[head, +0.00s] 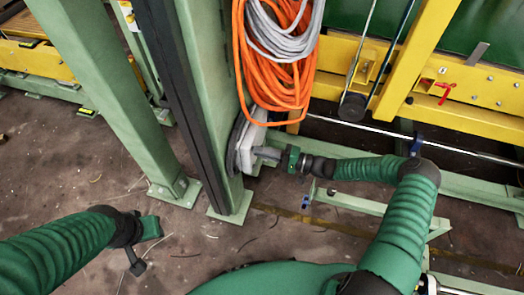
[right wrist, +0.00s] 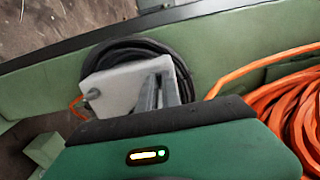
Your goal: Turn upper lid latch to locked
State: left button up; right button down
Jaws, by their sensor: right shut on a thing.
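A light grey box (head: 248,148) is mounted low on the green post, with a black cable coil (head: 233,150) behind it. The box (right wrist: 112,88) and the coil (right wrist: 128,48) also show in the right wrist view. My right gripper (head: 263,154) is at the box's right side; its grey fingers (right wrist: 158,92) are shut on a small latch at the box face, mostly hidden between them. A small grey knob (right wrist: 93,94) shows at the box's other end. My left gripper (head: 143,248) is open and empty above the floor, lower left, away from the box.
Orange hose (head: 272,70) and grey cable (head: 283,28) hang above the box. Green posts (head: 112,85) stand to its left. A yellow frame (head: 465,85) with a red handle (head: 445,90) and a metal rod (head: 450,147) lie right. The floor (head: 60,165) at left is mostly clear.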

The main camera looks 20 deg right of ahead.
jog(key=shift+s+f, duration=0.1)
jog(key=shift+f, duration=0.15)
jog(key=c, duration=1.5)
grip_release()
jog(key=shift+c, duration=0.2)
jog(key=shift+r, duration=0.1)
jog(key=p+v, duration=0.2)
jog(key=v, duration=1.4)
jog(key=shift+s+d+p, duration=0.2)
jog(key=shift+d+p, duration=0.15)
jog(key=shift+p, duration=0.05)
